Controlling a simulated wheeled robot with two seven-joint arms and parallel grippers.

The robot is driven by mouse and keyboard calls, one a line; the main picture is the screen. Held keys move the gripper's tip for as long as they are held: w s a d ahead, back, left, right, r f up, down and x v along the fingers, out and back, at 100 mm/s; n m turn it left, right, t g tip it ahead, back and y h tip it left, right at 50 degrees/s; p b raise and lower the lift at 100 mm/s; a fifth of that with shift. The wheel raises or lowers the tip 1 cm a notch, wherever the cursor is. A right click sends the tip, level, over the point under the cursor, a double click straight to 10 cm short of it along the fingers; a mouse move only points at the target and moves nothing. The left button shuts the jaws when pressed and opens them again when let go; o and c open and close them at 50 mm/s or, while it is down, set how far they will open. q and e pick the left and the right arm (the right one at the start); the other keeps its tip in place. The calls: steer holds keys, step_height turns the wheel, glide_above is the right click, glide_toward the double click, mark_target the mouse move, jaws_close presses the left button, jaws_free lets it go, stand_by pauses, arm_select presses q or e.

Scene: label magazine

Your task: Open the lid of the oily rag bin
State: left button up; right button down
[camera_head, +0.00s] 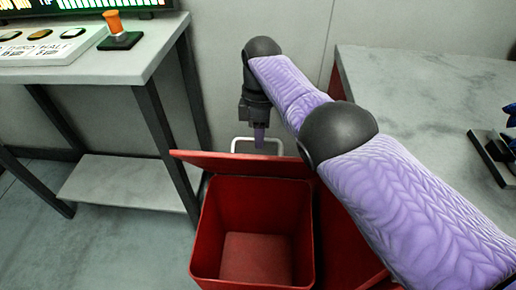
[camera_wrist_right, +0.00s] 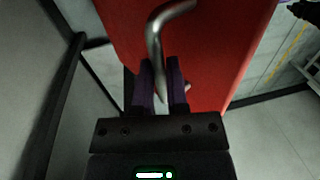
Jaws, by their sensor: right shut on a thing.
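The red oily rag bin (camera_head: 253,258) stands on the floor with its mouth uncovered, and it looks empty inside. Its red lid (camera_head: 235,164) is swung up at the back and seen at a steep angle; it also fills the middle of the right wrist view (camera_wrist_right: 222,55). A bent silver handle (camera_head: 240,141) is fixed to the lid. My right gripper (camera_head: 260,140) is shut on the handle, whose bar passes between the purple fingers (camera_wrist_right: 164,85) in the wrist view (camera_wrist_right: 155,38). My left gripper is out of view.
Another grey worktop (camera_head: 430,85) is at right. A red surface (camera_head: 345,245) beside the bin is partly hidden by my right arm.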

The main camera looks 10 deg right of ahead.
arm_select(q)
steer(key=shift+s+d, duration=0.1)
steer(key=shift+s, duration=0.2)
arm_select(e)
steer(key=shift+d+f, duration=0.1)
steer(key=shift+f, duration=0.05)
steer(key=c, duration=0.6)
jaws_free()
steer(key=shift+w, duration=0.2)
steer(key=shift+c, duration=0.2)
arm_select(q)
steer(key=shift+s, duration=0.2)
